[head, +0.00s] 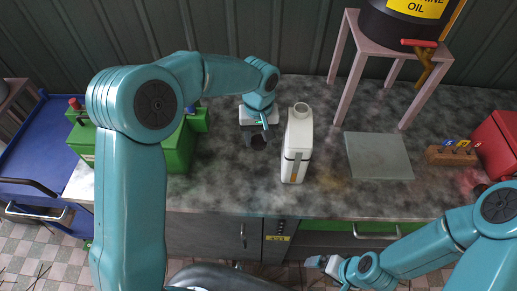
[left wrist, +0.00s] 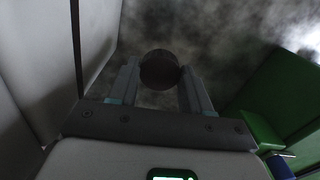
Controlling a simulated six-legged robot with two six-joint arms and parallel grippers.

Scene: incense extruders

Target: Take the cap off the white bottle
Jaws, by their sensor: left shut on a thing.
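The white bottle (head: 297,148) stands upright on the counter, its bare mouth (head: 301,107) showing at the top with no cap on it. My left gripper (head: 257,139) is just left of the bottle, pointing down, shut on a dark round cap. In the left wrist view the cap (left wrist: 160,69) sits between the two fingers, and the white bottle (left wrist: 30,75) fills the left side. My right gripper (head: 322,262) is low in the head view, in front of the counter and far from the bottle; its finger opening is too small to tell.
A green machine (head: 178,150) stands left of my left gripper. A grey slab (head: 378,156) lies right of the bottle, with a pink stand (head: 344,82) bearing a black oil drum (head: 400,25) behind it. A wooden block (head: 450,155) and red box (head: 497,145) are far right.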

